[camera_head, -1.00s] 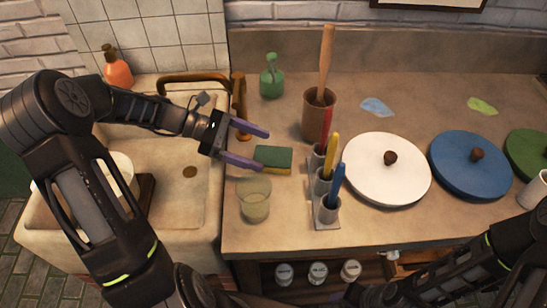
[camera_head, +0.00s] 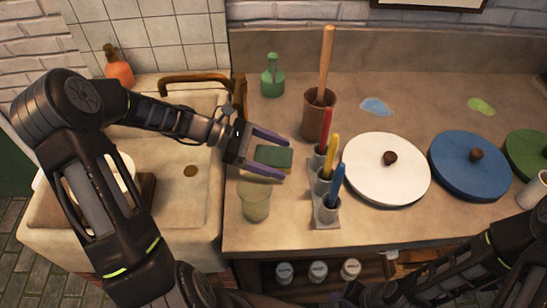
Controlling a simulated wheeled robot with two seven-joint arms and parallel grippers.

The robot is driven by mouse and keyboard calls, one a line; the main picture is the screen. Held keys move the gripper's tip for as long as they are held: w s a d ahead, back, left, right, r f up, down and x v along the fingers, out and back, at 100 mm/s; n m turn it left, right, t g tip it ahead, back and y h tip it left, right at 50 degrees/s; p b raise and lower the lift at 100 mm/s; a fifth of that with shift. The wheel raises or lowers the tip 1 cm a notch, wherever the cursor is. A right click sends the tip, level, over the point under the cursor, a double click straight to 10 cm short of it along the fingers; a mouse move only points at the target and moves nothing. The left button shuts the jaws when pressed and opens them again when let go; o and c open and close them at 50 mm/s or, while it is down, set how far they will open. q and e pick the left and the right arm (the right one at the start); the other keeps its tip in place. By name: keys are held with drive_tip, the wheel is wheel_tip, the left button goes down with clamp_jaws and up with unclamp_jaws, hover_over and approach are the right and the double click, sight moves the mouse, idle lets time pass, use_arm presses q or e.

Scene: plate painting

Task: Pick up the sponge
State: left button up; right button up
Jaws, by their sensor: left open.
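The sponge (camera_head: 273,158), dark green on top with a yellowish side, lies on the counter right of the sink. My left gripper (camera_head: 286,160) reaches in from the left with its two purple fingers apart. One finger lies along the far side of the sponge and the other along its near side, so the sponge sits between them. I cannot tell whether the fingers touch it. My right arm shows at the lower right, but its gripper is not visible.
A glass cup (camera_head: 254,200) stands just in front of the near finger. A pen holder (camera_head: 326,209) with red, yellow and blue tools stands to the right. A brown pot (camera_head: 318,122) and green bottle (camera_head: 272,77) stand behind. White (camera_head: 372,176) and blue lids (camera_head: 485,176) lie farther right.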

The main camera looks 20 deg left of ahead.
sight(272, 155)
idle(0.4)
use_arm(q)
drive_tip(key=c, duration=1.4)
drive_tip(key=shift+a+r, duration=0.1)
drive_tip(key=shift+r, duration=0.05)
drive_tip(key=shift+a+r, duration=0.1)
drive_tip(key=shift+r, duration=0.05)
drive_tip(key=r, duration=0.6)
drive_tip(key=shift+s+a+r, duration=0.2)
drive_tip(key=shift+a, duration=0.15)
drive_tip(key=s+a+p, duration=0.2)
drive_tip(key=a+p, duration=0.1)
drive_tip(key=a, duration=0.2)
drive_tip(key=s+a+p, duration=0.3)
drive_tip(key=a+p, duration=0.1)
drive_tip(key=a, duration=0.2)
drive_tip(key=s+a+p, duration=0.3)
drive_tip(key=a+p, duration=0.1)
drive_tip(key=a, duration=0.2)
drive_tip(key=shift+s, duration=0.15)
